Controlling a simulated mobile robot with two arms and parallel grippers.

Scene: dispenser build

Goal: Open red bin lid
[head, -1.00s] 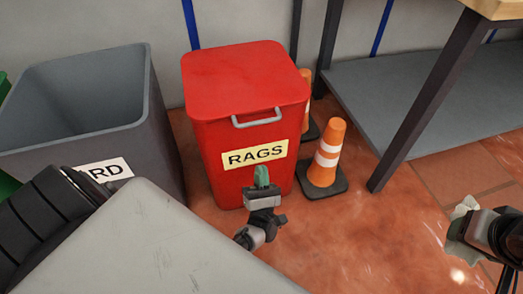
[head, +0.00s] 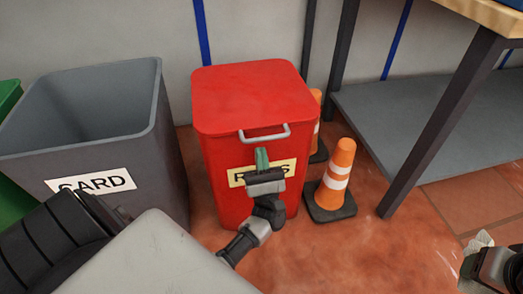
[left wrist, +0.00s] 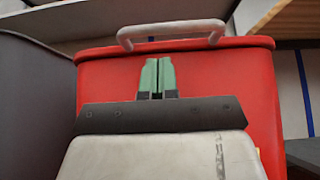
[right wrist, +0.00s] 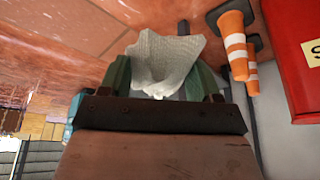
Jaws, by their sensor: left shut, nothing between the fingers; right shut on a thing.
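The red bin (head: 222,180) stands on the floor with its red lid (head: 250,95) down. A pale grey handle (head: 265,134) sticks out at the lid's front edge. It also shows at the top of the left wrist view (left wrist: 172,30). My left gripper (head: 262,155) is shut and empty, with green fingers pointing up in front of the RAGS label (head: 240,178), just below the handle and apart from it. My right gripper (right wrist: 166,80) is shut on a crumpled whitish rag (right wrist: 168,60); in the head view the rag (head: 480,243) shows at the lower right.
A grey open bin (head: 150,150) labelled CARD stands close on the left. An orange striped cone (head: 338,172) stands just right of the red bin, with another behind it. A workbench leg (head: 440,130) stands farther right. Red floor is free in front.

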